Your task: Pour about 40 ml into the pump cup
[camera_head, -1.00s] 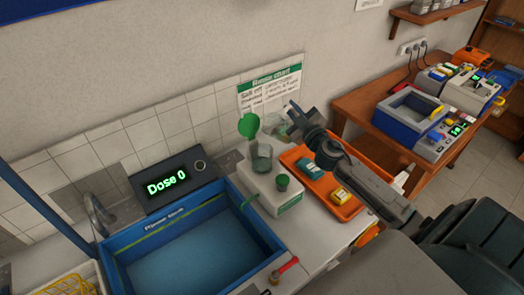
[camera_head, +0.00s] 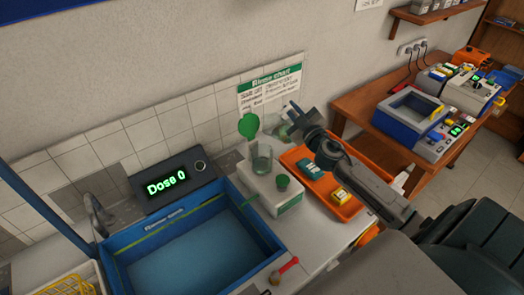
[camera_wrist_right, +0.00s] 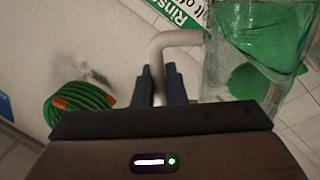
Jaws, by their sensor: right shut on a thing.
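The pump cup (camera_head: 262,159) is a clear cup on the white pump unit (camera_head: 289,206), with a green lid (camera_head: 247,126) standing open behind it. I cannot tell whether it holds liquid. My right gripper (camera_head: 293,117) is just right of the cup and above it, near the wall. It is shut on the pale handle (camera_wrist_right: 180,40) of a clear jug (camera_wrist_right: 225,65), which shows at the right of the wrist view with green in it. In the head view the jug (camera_head: 281,130) is faint, and its tilt is hard to tell. My left gripper is not in view.
A blue basin (camera_head: 258,232) stands to the left. An orange tray (camera_head: 346,209) with a green and a yellow item lies to the right. A red-handled tool (camera_head: 284,270) lies at the front. A green coiled hose (camera_wrist_right: 80,112) shows in the wrist view.

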